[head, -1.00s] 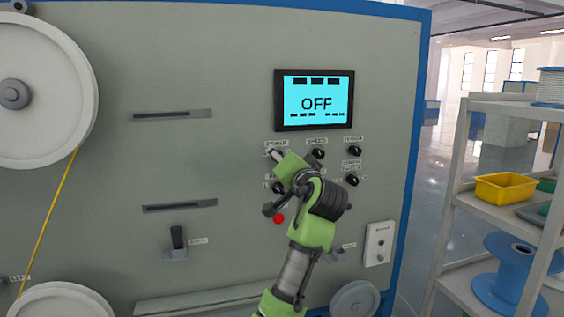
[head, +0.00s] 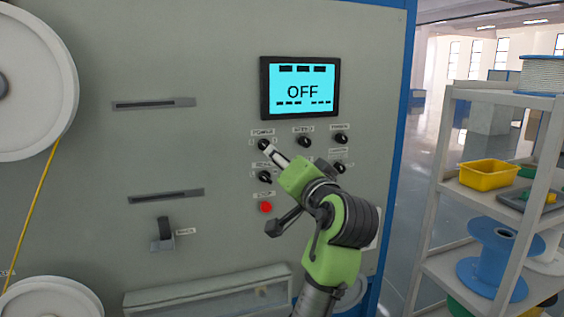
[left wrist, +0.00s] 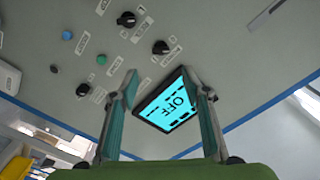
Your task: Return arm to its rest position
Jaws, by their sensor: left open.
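My green left arm rises from the bottom of the head view. Its gripper (head: 272,154) is just below and right of the top-left black knob (head: 264,144) on the grey machine panel (head: 100,150). In the left wrist view the two fingers (left wrist: 161,76) are spread apart with nothing between them. Beyond them is the cyan screen (left wrist: 172,105), reading OFF; it also shows in the head view (head: 300,92). My right gripper is in neither view.
Several black knobs, among them one at the top right (head: 341,138), and a red button (head: 265,207) are close to the arm. A lever (head: 162,234) stands lower left. A shelf rack (head: 445,130) with a yellow bin (head: 488,174) and blue spool (head: 492,262) is at right.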

